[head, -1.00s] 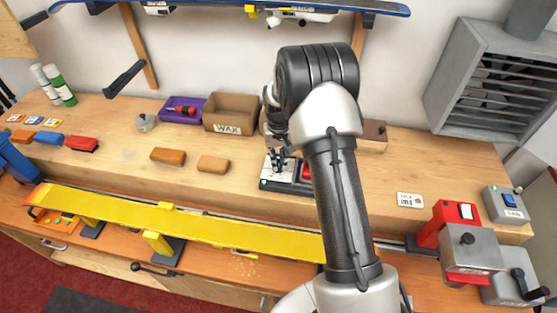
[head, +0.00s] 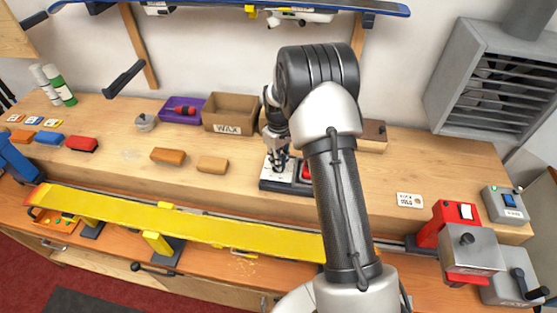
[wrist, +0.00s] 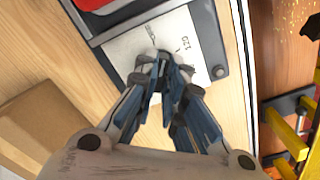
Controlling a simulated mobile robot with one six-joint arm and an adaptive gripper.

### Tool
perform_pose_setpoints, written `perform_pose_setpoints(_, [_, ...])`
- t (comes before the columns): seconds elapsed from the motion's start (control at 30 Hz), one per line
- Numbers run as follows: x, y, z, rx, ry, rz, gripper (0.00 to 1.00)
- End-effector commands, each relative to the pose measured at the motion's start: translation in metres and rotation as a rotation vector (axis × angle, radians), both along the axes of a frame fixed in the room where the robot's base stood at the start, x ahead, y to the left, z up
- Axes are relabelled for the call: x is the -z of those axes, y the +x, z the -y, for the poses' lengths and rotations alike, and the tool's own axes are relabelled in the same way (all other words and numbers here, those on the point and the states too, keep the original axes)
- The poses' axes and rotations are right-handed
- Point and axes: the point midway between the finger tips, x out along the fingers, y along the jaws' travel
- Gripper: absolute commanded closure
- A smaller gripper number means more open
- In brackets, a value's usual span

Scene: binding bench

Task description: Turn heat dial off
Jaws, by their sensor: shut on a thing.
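The heat dial's unit has a white face plate (wrist: 200,50) with printed marks and a number, set in a dark grey base; the plate also shows in the head view (head: 277,179). My gripper (wrist: 160,72) points down at the plate, its blue-grey fingers closed together around the small dark dial (wrist: 158,56). The fingers hide most of the dial, so its pointer setting cannot be read. A small dark round spot (wrist: 218,72) sits near the plate's corner. In the head view my gripper (head: 277,164) is over the left part of the unit.
A red part (head: 305,172) sits on the unit, right beside the plate. The WAX box (head: 231,113) and an orange-brown block (head: 213,164) stand to the left. A yellow ski (head: 180,222) runs along the front.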

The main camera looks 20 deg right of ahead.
Motion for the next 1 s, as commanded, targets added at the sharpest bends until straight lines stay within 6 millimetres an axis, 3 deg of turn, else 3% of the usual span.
perform_pose_setpoints(0.5, [-0.0003,0.0006,0.0006,-0.384,-0.001,0.001,1.0])
perform_pose_setpoints(1.0, [-0.0004,0.0008,0.0007,-0.485,0.0,0.001,1.0])
